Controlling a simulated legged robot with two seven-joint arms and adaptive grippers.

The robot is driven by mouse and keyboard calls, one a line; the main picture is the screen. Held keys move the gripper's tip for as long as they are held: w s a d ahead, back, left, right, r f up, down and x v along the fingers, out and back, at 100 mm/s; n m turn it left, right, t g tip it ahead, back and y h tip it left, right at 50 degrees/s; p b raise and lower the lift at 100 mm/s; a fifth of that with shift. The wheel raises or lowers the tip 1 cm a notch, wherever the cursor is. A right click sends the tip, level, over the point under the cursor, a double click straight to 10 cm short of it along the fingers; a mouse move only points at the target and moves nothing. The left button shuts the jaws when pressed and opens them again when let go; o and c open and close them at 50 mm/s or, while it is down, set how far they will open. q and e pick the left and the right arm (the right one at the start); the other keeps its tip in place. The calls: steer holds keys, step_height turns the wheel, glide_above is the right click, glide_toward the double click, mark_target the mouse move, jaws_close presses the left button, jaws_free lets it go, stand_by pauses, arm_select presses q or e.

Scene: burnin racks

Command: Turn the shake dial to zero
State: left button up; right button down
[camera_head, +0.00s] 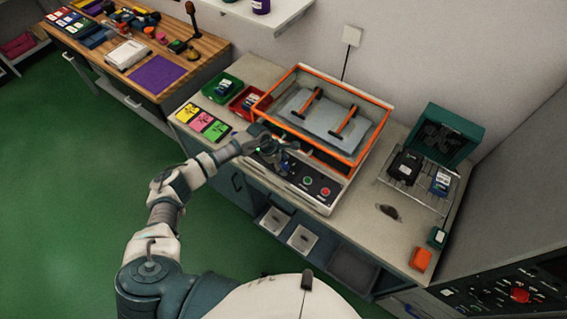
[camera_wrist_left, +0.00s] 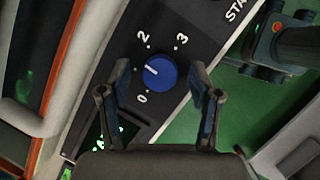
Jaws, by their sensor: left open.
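The shake dial is a round blue knob (camera_wrist_left: 160,72) with a white pointer mark, on a black panel with the white marks 0, 2 and 3 around it. In the left wrist view the pointer is toward the upper left, between the 0 and the 2. My left gripper (camera_wrist_left: 162,85) is open, with one finger on each side of the dial; I cannot tell whether they touch it. My right gripper is not in view.
The orange-framed shaker machine (camera_head: 375,140) stands behind the panel, with green and red buttons at the panel's right. Green (camera_head: 223,77) and red (camera_head: 238,107) bins and coloured cards (camera_head: 203,122) lie left of it. A wire rack (camera_head: 397,181) stands right.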

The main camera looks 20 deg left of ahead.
arm_select(q)
steer(key=shift+f, duration=0.1)
steer(key=c, duration=1.1)
steer(key=shift+c, duration=0.2)
